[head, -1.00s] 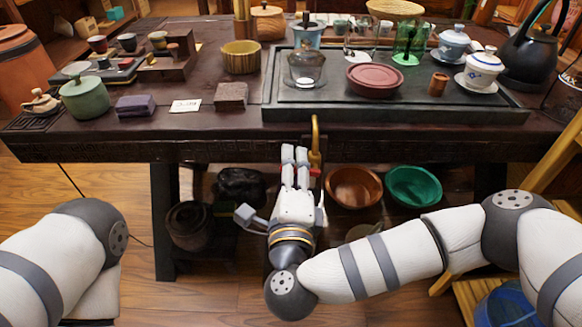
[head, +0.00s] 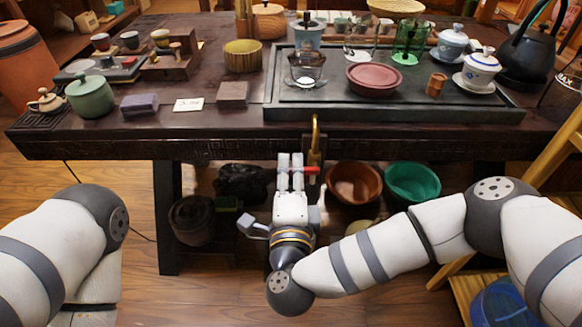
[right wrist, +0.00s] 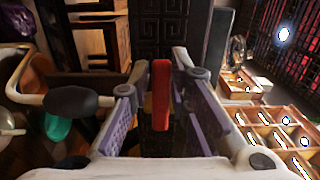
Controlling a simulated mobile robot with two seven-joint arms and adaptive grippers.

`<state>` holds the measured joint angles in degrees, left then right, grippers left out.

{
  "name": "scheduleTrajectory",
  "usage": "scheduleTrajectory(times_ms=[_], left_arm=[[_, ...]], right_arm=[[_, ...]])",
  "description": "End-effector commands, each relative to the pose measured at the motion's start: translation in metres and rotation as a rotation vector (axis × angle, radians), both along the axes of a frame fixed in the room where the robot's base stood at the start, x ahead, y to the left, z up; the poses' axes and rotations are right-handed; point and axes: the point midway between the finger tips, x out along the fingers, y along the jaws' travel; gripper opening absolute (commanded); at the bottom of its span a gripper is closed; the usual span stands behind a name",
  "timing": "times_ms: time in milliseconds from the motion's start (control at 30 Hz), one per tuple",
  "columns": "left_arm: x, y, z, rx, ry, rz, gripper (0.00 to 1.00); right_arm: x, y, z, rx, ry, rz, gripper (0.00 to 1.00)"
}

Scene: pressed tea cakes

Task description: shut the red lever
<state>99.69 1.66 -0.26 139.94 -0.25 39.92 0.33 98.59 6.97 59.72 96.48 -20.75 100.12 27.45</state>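The red lever (head: 311,170) sits by the curved brass tap (head: 316,135) at the table's front edge and points left in the head view. My right gripper (head: 291,163) is at the lever from the front, and its fingers hide part of it. In the right wrist view the lever (right wrist: 161,95) stands upright in the picture between the two fingers (right wrist: 158,82), with a gap on both sides. The right gripper is open around the lever. My left arm shows at the left edge, but its gripper is out of view.
The dark table (head: 225,145) has a carved front edge and a tea tray (head: 420,108) on top. Below stand a brown bowl (head: 354,184), a green bowl (head: 413,184) and a dark pot (head: 192,221). A wooden frame (head: 550,165) is at the right.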

Motion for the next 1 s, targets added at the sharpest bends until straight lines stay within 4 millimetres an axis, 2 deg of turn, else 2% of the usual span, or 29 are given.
scheduleTrajectory(times_ms=[367,467,700,900,1000], left_arm=[[0.0,0.0,0.0,0.0,0.0,-0.001,0.0],[0.0,0.0,0.0,0.0,0.0,-0.001,0.0],[0.0,0.0,0.0,0.0,0.0,0.0,0.0],[0.0,0.0,0.0,0.0,0.0,0.0,0.0],[0.0,0.0,0.0,0.0,0.0,0.0,0.0]], right_arm=[[-0.003,0.0,0.0,0.002,0.0,0.001,0.33],[-0.019,0.001,0.0,0.003,0.001,0.003,0.33],[-0.085,0.0,-0.004,0.007,0.013,0.002,0.33],[-0.113,0.0,-0.002,0.004,0.006,0.001,0.33],[-0.119,0.0,0.0,0.003,0.002,0.0,0.33]])
